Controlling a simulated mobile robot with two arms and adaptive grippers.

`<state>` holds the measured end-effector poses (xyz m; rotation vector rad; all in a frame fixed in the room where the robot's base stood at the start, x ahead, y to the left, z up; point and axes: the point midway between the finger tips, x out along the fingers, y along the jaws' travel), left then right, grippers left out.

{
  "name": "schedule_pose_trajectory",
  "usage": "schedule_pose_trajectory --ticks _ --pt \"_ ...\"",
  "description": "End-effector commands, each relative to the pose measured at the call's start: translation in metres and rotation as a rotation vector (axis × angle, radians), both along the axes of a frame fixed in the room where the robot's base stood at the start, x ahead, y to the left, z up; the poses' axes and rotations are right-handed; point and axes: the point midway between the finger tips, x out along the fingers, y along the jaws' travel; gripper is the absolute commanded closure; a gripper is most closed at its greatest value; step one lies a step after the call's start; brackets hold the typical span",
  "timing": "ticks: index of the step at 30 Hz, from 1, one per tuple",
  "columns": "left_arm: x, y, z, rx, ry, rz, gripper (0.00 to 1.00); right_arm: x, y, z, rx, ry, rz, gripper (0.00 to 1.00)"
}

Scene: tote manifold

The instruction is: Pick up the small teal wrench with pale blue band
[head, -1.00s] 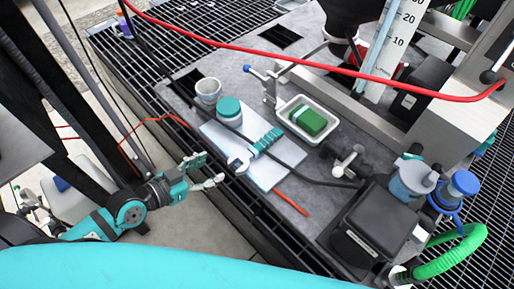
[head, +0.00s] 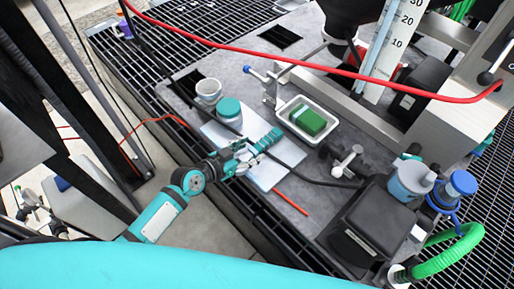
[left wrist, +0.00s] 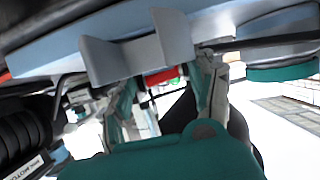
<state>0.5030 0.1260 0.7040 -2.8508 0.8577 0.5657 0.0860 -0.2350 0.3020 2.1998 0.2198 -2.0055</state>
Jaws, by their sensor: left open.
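The teal wrench (head: 270,138) lies on a pale sheet in the head view. The upper end of its teal handle shows; its silver jaw end is hidden behind my left gripper. I cannot make out its pale blue band clearly. My left gripper (head: 248,157) is open and is over or beside the lower part of the wrench; I cannot tell whether they touch. In the left wrist view the fingers (left wrist: 170,100) stand apart, and I cannot clearly identify the wrench there. My right gripper is not in view.
A teal-lidded jar (head: 229,108) and a pale cup (head: 208,91) stand behind the wrench. A white tray (head: 333,131) with a green block is to its right. A black cable (head: 312,180) crosses the sheet (head: 264,183) close to the wrench. A red stick (head: 291,202) lies in front.

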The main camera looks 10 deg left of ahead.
Motion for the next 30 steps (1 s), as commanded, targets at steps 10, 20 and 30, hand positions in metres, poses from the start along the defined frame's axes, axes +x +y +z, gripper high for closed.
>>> schedule_pose_trajectory --ticks 10,20,30 --pt "0.019 -0.013 -0.009 0.001 0.000 0.000 0.42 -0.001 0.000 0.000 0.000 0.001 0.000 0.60" --pt "0.019 -0.013 -0.009 0.002 0.000 0.001 0.71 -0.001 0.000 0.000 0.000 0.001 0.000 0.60" --pt "0.019 -0.013 -0.009 0.001 -0.001 0.001 1.00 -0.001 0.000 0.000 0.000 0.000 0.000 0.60"
